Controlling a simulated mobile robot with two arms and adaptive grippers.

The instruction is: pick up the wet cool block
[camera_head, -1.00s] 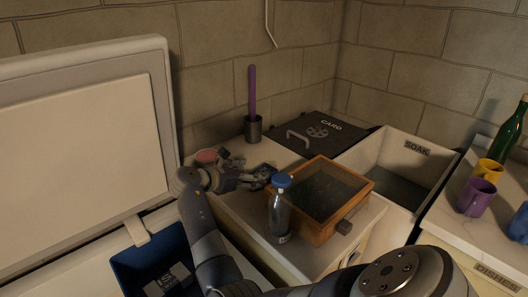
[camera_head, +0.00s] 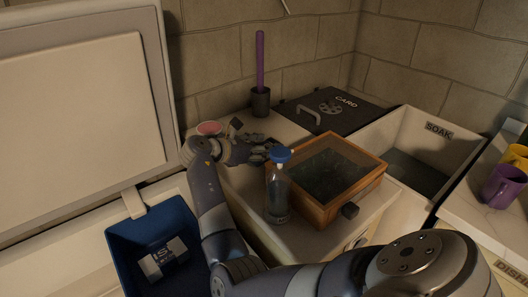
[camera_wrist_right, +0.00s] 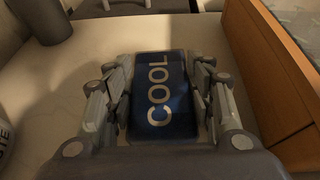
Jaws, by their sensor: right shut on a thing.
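The blue block lettered COOL (camera_wrist_right: 165,95) shows in the right wrist view, lying along the space between the fingers of my right gripper (camera_wrist_right: 162,78). The fingers are shut on its two long sides. In the head view my right gripper (camera_head: 256,152) is over the pale counter, behind the blue-capped bottle and left of the wooden box; the block is hard to make out there. I cannot tell how wet the block is, or whether it touches the counter. My left gripper is not in view.
A blue-capped bottle (camera_head: 277,195) and a glass-topped wooden box (camera_head: 362,192) stand close right of the gripper. A dark cup (camera_head: 261,103) holds a purple stick behind. An open white chest with a blue bin (camera_head: 127,238) is left. The SOAK basin (camera_head: 455,150) is right.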

